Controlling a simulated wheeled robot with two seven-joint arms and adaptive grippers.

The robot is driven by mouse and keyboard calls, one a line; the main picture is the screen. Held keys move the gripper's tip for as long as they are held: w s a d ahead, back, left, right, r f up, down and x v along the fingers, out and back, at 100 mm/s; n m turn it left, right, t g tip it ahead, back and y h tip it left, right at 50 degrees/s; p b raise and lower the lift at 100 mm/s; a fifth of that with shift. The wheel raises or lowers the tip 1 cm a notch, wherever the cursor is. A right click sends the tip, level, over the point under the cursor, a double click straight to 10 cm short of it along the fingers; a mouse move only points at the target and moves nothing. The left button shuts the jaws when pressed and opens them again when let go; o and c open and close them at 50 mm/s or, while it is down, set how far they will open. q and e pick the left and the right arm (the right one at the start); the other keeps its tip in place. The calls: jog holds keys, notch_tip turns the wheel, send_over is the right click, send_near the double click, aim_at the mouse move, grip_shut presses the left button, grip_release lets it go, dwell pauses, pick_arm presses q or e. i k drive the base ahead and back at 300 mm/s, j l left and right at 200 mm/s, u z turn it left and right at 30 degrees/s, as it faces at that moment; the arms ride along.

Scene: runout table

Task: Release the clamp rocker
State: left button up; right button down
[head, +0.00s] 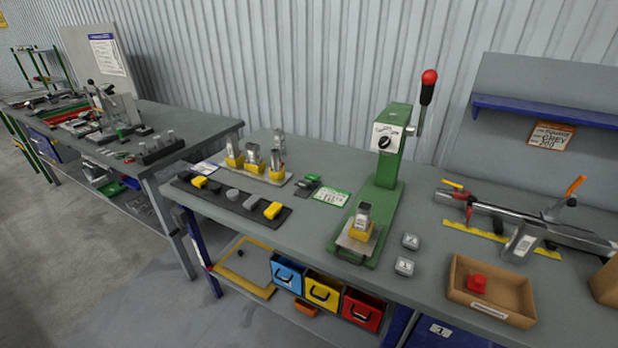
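A small dark block with a green top (311,181) sits mid-table beside a green-edged card (333,197); it looks like a rocker switch, but I cannot read its label or tell its position. To its right stands a green press (385,200) with a black dial on a white plate (387,137) and a red-knobbed lever (426,95) pointing up. A metal piece on a yellow base (362,222) stands on the press's plate. At the right, a metal bar fixture (525,238) carries an orange-handled lever (570,190). Neither of my grippers is in view.
A dark strip (232,200) holds yellow and grey pieces. A tray (262,174) behind it carries several metal parts on yellow bases. Two small grey blocks (410,241) lie right of the press. A brown box (503,290) holds a red piece (477,283).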

aim_at(300, 183)
jog(key=i+j+u, duration=0.1)
jog(key=i+j, duration=0.2)
jog(key=i, duration=0.15)
jog(key=i+j+u, duration=0.1)
jog(key=i+j, duration=0.15)
jog(key=i, duration=0.2)
